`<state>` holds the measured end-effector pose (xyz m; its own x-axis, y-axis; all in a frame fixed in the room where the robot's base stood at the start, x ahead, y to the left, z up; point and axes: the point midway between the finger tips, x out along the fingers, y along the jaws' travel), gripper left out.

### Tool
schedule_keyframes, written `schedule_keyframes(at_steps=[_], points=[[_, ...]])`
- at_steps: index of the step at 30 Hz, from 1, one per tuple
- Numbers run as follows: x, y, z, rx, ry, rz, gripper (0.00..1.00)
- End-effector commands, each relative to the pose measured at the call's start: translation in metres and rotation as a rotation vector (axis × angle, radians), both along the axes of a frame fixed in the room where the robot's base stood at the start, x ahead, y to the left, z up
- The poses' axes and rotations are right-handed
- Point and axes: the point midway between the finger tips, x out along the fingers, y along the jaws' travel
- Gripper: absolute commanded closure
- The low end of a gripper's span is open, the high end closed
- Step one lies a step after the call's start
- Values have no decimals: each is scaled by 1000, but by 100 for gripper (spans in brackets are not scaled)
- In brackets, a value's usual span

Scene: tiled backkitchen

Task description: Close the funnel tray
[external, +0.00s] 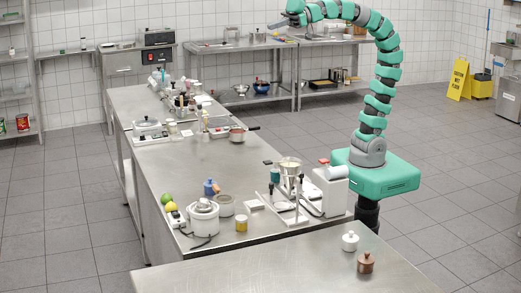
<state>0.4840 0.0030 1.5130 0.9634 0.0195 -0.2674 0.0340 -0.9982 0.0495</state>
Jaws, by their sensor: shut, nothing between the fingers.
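Beside the appliance stand a metal frame and a pale pot (290,167). I cannot clearly make out a funnel tray among these parts, or whether one is open or shut.
The long steel table (190,165) has bare room in its middle. A white round cooker (203,217), jars and fruit stand at its near left. A nearer table (270,270) holds two small lidded pots. A yellow floor sign (458,80) stands at the right.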

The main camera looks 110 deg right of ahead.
Motion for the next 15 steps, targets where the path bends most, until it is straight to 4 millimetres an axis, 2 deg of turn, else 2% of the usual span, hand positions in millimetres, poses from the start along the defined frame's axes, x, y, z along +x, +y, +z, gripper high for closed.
schedule_keyframes(at_steps=[5, 6, 10, 15], points=[[44, 16, -57, -170, 170, 146, 100], [55, 21, -73, -218, 212, 192, 100], [80, 37, -124, -367, 335, 354, 100], [103, 59, -192, -543, 466, 598, 100]])
